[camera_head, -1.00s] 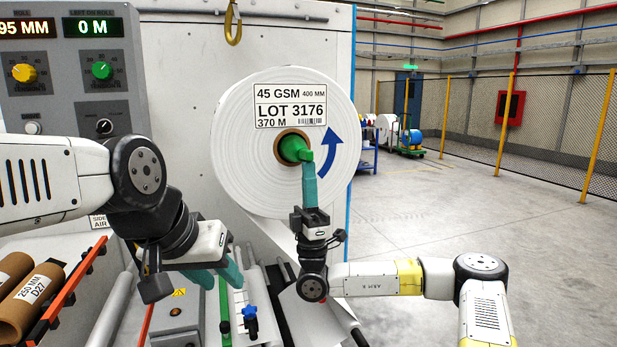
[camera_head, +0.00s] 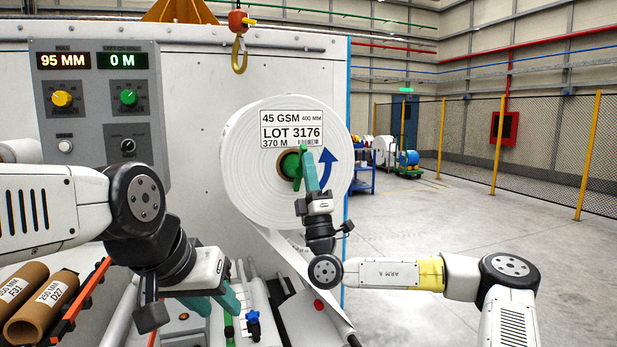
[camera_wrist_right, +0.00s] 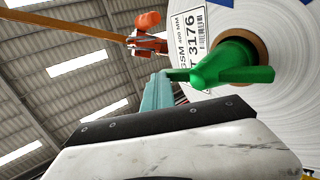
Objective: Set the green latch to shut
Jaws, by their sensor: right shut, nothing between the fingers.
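The green latch (camera_head: 290,165) sits in the core of the white paper roll (camera_head: 245,185). Its short handle points up and to the right in the head view. The latch also shows close up in the right wrist view (camera_wrist_right: 238,66). My right gripper (camera_head: 307,160) is shut and empty, its teal fingers upright against the right side of the latch handle. In the right wrist view the fingertips (camera_wrist_right: 158,88) appear to touch the latch's narrow end. My left gripper (camera_head: 217,302) is open and empty, low at the left, away from the latch.
A yellow crane hook (camera_head: 239,52) hangs above the roll. A control panel (camera_head: 98,125) with knobs is at the left. Brown cores (camera_head: 45,305) lie at lower left. Open floor (camera_head: 430,235) lies at the right, before a mesh fence.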

